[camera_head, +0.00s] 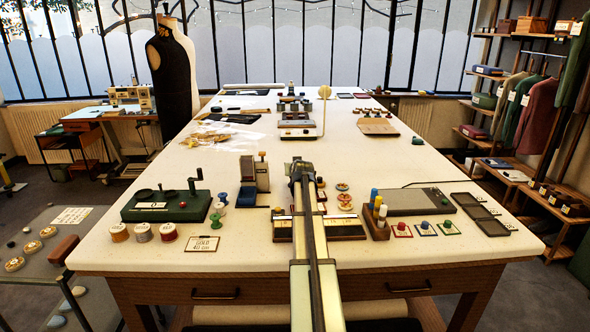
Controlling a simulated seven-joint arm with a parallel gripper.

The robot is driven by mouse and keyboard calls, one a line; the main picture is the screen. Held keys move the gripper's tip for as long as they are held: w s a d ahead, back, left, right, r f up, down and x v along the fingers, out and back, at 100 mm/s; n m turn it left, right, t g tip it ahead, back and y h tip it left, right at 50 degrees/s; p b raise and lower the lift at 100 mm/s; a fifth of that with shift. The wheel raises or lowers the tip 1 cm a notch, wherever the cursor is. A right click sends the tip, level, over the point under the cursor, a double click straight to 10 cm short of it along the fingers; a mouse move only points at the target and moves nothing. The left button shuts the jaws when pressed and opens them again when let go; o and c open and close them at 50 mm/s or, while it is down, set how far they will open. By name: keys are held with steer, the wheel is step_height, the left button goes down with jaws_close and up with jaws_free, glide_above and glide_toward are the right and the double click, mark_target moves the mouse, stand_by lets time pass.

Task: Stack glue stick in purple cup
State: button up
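My arm reaches up the middle of the table from the front edge, and my gripper (303,172) is at its far end, above the front half of the white tabletop (350,140). The gripper is seen from behind, so its fingers and anything between them are hidden. I cannot make out a purple cup or a clear glue stick. A small wooden holder (377,226) right of my arm has upright sticks in it: a yellow one (379,202), a blue one (374,194) and a white-bodied one (382,212). I cannot tell whether one is a glue stick.
A green machine (166,206), several thread spools (142,232) and a "GOLD 40 cm" card (202,244) are at front left. A grey-topped board (415,202), colored knobs on small cards (425,229) and a dark tray (481,212) are at front right.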

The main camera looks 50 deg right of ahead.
steer(key=shift+f, duration=0.45)
steer(key=o, duration=1.1)
steer(key=shift+c, duration=0.2)
steer(key=shift+r, duration=0.45)
steer(key=v, duration=1.2)
